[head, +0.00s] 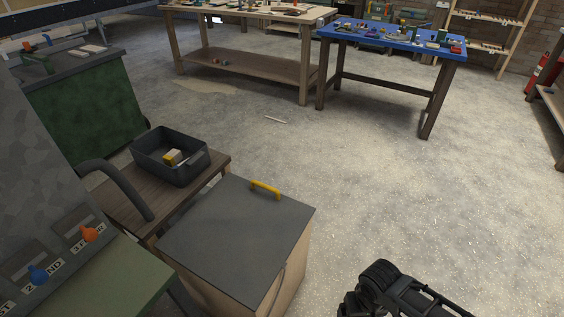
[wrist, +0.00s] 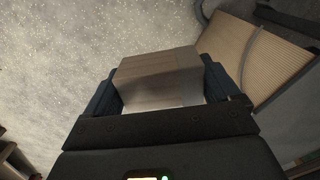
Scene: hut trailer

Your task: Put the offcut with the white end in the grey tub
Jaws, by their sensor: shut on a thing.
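In the wrist view my gripper (wrist: 161,82) is shut on a block-shaped wooden offcut (wrist: 160,68), with one finger on each side of it. The offcut is grey-brown with faint grain, and its face nearest the camera is paler; I cannot tell for sure that this is a white end. The floor shows behind it. In the head view the dark grey tub (head: 199,167) sits on a low brown table at the left. A pale block with a yellow part (head: 172,158) lies inside it. My gripper's fingers do not show in the head view, only part of my arm at the bottom.
A wooden box with a dark lid (head: 235,235) and yellow handle stands right of the low table (head: 130,203). A grey machine with orange and blue knobs (head: 40,190) is at the left. A blue-topped bench (head: 400,42) and wooden bench (head: 240,66) stand behind.

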